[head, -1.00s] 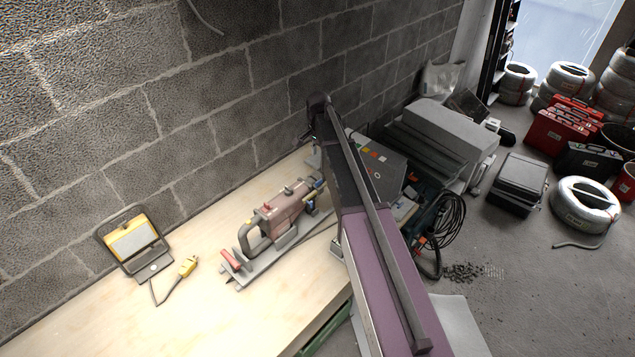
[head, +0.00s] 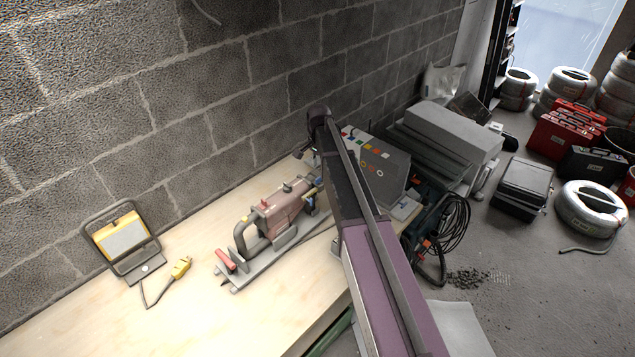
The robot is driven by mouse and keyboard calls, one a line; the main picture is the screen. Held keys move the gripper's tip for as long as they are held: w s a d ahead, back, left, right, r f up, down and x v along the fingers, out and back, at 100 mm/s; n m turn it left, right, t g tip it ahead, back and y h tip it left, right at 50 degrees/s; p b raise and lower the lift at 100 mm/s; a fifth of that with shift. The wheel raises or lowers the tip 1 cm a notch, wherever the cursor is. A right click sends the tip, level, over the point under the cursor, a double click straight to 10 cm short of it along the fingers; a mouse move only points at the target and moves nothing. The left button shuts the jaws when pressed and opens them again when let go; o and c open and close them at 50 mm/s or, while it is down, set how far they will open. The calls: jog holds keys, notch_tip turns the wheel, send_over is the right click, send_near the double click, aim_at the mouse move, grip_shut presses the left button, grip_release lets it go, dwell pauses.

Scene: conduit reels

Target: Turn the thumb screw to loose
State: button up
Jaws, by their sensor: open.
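A tool with a dusty pink body (head: 284,212), a dark loop handle and a grey base plate (head: 262,267) lies on the pale wooden bench. A small red knob (head: 264,204) sits on top of its body, and a red grip (head: 226,260) is at its near left end. I cannot tell which part is the thumb screw. Small blue and yellow parts show at the tool's far right end, beside my arm. My arm rises from the bottom of the head view and passes just right of the tool. My gripper is hidden, so its place relative to the screw does not show.
A yellow work lamp (head: 122,240) and a yellow plug (head: 181,267) on a cord lie left of the tool. A grey control box (head: 378,165) stands behind my arm. The block wall (head: 120,110) borders the bench. Cases and conduit reels (head: 592,208) are on the floor.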

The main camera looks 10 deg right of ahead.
aim_at(319, 178)
jog(key=shift+f+b, duration=2.5)
jog(key=shift+f, duration=0.3)
